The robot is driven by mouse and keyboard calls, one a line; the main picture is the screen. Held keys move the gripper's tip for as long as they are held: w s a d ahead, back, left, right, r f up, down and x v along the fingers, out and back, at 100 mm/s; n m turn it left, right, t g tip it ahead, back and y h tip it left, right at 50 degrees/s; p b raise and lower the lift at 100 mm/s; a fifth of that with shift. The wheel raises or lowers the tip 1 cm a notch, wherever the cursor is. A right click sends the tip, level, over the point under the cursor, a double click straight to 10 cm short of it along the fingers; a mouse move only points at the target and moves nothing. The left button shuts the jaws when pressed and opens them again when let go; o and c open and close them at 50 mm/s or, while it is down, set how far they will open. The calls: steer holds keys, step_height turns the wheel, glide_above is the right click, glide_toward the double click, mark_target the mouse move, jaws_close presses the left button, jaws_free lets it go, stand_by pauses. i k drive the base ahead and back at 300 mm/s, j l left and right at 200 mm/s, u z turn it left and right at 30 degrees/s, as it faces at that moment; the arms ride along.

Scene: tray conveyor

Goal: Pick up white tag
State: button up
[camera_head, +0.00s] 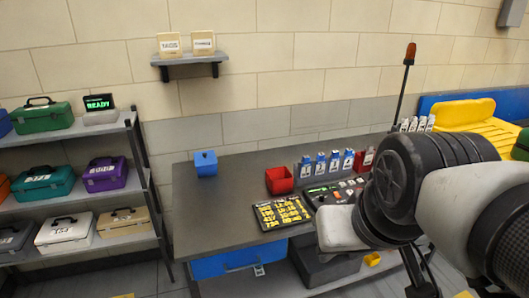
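I cannot single out a white tag with certainty. Several small upright blue pieces with white numbered faces (334,162) stand in a row at the back of the grey table (222,225). Several more white-faced pieces (414,125) stand farther right, partly hidden by my arm. My arm fills the right side, with a white link over the table's front right. My gripper's fingers do not show.
A red open bin (279,180), a blue box (205,163), a yellow-lettered black board (284,213) and a control panel (335,191) sit on the table. Shelves with toolboxes (63,230) stand left. A wall shelf (190,59) holds two labelled boxes.

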mark_target(431, 117)
steer(key=l+z, duration=0.1)
steer(key=l, duration=0.35)
steer(key=i+l, duration=0.15)
steer(key=l, duration=0.25)
steer(key=i+l+z, duration=0.15)
steer(key=l, duration=0.3)
steer(key=l+z, duration=0.1)
steer(key=l, duration=0.3)
steer(key=i+l, duration=0.15)
steer(key=l, duration=0.3)
steer(key=i+l+z, duration=0.15)
steer(key=l, duration=0.25)
